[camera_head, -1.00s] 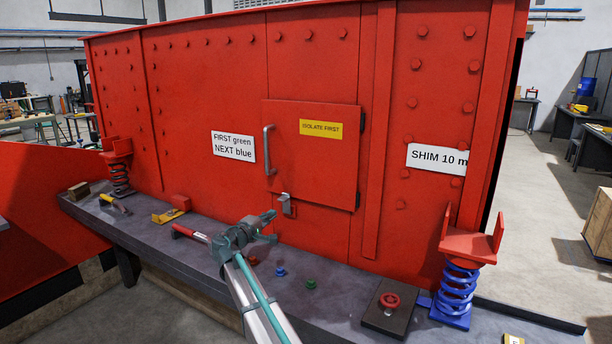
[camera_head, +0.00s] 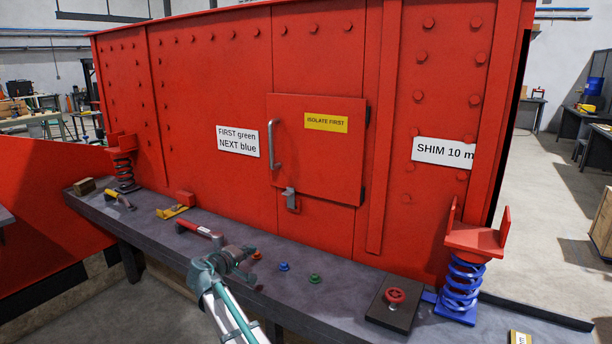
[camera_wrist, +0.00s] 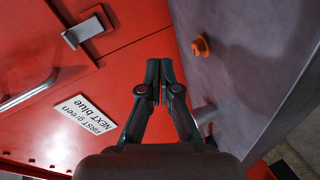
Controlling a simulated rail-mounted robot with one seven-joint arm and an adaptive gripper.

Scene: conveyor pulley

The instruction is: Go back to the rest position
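My gripper (camera_head: 243,268) is low over the grey bench (camera_head: 340,296), in front of the red machine wall, beside a red-handled tool (camera_head: 200,230). In the wrist view, the two dark fingers of my gripper (camera_wrist: 159,68) are together at the tips with nothing seen between them. The closed red door (camera_head: 317,150) has a grey handle and a latch (camera_head: 291,198) below it, and stands up and to the right of my gripper.
Red (camera_head: 256,254), blue (camera_head: 284,266) and green (camera_head: 314,279) buttons sit on the bench close right of my gripper. A red knob on a dark plate (camera_head: 393,312) and a blue spring (camera_head: 461,285) stand further right. A yellow-red tool (camera_head: 177,209) lies left.

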